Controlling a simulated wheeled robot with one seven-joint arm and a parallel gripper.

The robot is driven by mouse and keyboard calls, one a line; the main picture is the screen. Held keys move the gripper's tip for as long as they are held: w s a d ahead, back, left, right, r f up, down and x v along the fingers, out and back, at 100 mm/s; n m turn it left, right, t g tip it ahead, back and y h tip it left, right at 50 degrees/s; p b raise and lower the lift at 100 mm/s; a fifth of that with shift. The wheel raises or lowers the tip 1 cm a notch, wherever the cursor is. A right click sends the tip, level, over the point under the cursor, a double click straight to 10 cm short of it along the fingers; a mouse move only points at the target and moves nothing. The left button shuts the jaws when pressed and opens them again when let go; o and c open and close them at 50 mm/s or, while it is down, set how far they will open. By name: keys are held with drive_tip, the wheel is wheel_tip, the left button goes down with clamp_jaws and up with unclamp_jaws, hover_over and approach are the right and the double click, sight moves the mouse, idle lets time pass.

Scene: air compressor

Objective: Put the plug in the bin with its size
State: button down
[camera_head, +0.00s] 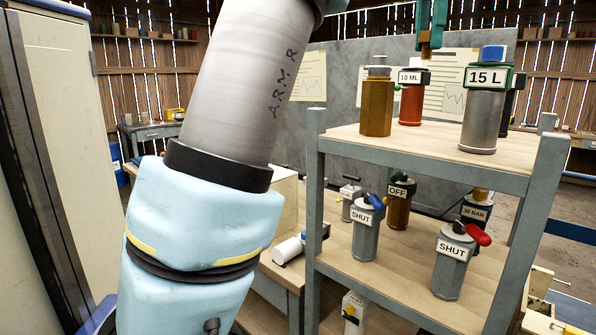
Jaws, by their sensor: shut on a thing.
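My gripper (430,38) hangs from the top edge of the picture, above the upper shelf and behind the red bottle labelled 10 ML or over it; the depth is hard to judge. Only its narrow lower end shows. I cannot make out a bin with a size mark for certain. Wooden boxes (543,322) show in part at the lower right, cut by the frame edge.
The shelf (340,135) holds a brown canister (376,104), the red bottle (411,104) and a silver one labelled 15 L (482,118) on top. Below stand several valves marked SHUT (365,233) or OFF (398,208). My arm fills the left middle. A tall cabinet (50,130) stands far left.

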drive_tip(key=w+a+f+m, duration=0.3)
drive_tip(key=a+f+m, duration=0.4)
drive_tip(key=a+f, duration=0.5)
drive_tip(key=w+a+f+m, duration=0.4)
drive_tip(key=a+f, duration=0.9)
drive_tip(key=f, duration=1.3)
drive_tip(key=w+a+f+m, duration=0.3)
drive_tip(key=a+f+m, duration=0.6)
drive_tip(key=f, duration=1)
drive_tip(key=a, duration=0.4)
drive_tip(key=shift+w+m, duration=0.4)
drive_tip(key=shift+a+f, duration=0.1)
drive_tip(key=s+d+f, duration=0.4)
drive_tip(key=d+f, duration=0.2)
drive_tip(key=shift+s, duration=0.35)
